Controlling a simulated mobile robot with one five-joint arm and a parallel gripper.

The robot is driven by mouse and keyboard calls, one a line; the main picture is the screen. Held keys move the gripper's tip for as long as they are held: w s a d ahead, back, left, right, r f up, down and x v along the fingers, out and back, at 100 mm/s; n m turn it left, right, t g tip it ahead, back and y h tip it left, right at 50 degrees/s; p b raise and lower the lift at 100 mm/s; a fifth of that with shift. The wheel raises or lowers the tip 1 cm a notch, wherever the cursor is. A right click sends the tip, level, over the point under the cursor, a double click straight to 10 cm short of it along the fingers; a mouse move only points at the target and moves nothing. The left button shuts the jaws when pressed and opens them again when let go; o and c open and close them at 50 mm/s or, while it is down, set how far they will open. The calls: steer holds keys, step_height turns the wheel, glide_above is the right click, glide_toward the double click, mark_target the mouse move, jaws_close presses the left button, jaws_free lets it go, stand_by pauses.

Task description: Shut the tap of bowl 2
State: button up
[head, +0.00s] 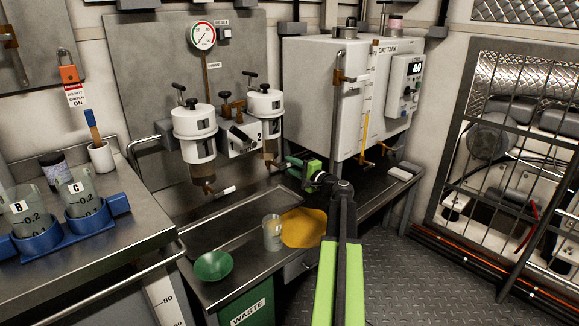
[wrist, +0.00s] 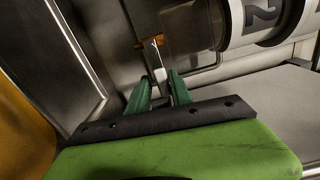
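Bowl 2 (head: 265,103) is the right one of two white-topped bowls on the back panel. In the wrist view its white body with a "2" label (wrist: 262,14) shows at the top right. My gripper (head: 291,162) is at the tap, below and right of bowl 2. In the wrist view my green fingers (wrist: 159,80) stand apart, one on each side of the lever's end. I cannot tell whether either touches it.
Bowl 1 (head: 194,145) has its own tap with a white lever (head: 225,192) to the left. The day tank (head: 318,90) stands right of bowl 2.

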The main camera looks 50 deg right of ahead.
steer(key=shift+o, duration=0.9)
steer(key=s+a, duration=0.1)
steer(key=s, duration=1.6)
steer(key=shift+s, duration=0.2)
steer(key=shift+a, duration=0.1)
